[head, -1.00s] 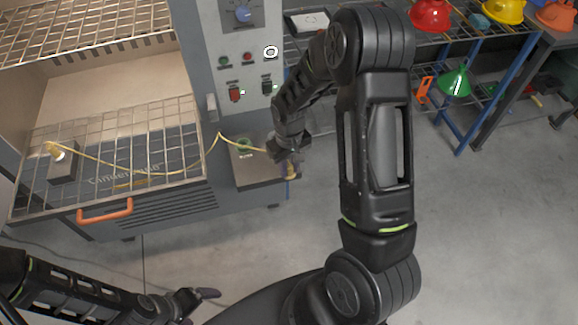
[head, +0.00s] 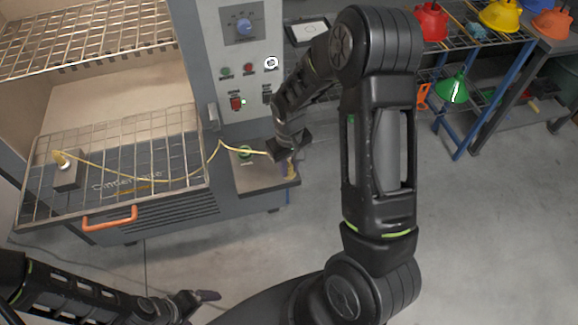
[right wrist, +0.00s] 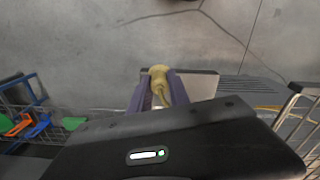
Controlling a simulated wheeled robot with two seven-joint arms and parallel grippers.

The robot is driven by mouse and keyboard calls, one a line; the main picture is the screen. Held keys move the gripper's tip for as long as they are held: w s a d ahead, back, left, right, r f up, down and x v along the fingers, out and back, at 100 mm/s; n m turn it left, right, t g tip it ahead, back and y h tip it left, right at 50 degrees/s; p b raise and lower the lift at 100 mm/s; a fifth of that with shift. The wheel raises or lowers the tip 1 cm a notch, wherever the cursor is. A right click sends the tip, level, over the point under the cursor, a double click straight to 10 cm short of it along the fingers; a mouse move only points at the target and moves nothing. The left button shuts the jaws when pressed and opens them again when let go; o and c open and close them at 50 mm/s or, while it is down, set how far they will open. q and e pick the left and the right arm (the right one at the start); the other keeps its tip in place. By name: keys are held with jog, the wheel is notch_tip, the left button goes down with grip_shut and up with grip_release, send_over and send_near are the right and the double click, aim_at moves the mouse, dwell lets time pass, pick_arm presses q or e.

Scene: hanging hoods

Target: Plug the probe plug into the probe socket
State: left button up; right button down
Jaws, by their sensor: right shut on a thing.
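The yellow probe plug (right wrist: 160,82) is between the purple fingers of my right gripper (right wrist: 159,92), which is shut on it. A white-ringed round fitting (head: 271,63) is on the panel. I cannot read which is the probe socket. My left gripper (head: 203,296) is low, away from both.
The oven cabinet has a wire rack (head: 150,135) with an orange handle (head: 110,218). The control panel (head: 240,60) has a blue knob and coloured buttons. Shelves with coloured hoods (head: 500,15) stand at the back right. The floor (head: 480,230) at the right is clear.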

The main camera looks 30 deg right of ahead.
jog(key=shift+r, duration=0.15)
dwell(0.4)
jog(key=shift+w, duration=0.15)
jog(key=w+a+f+b, duration=0.2)
jog(key=w+b, duration=0.2)
jog(key=w, duration=0.6)
jog(key=w+a+f+b, duration=0.2)
jog(key=w+b, duration=0.2)
jog(key=w, duration=0.6)
jog(key=shift+a, duration=0.15)
dwell(1.1)
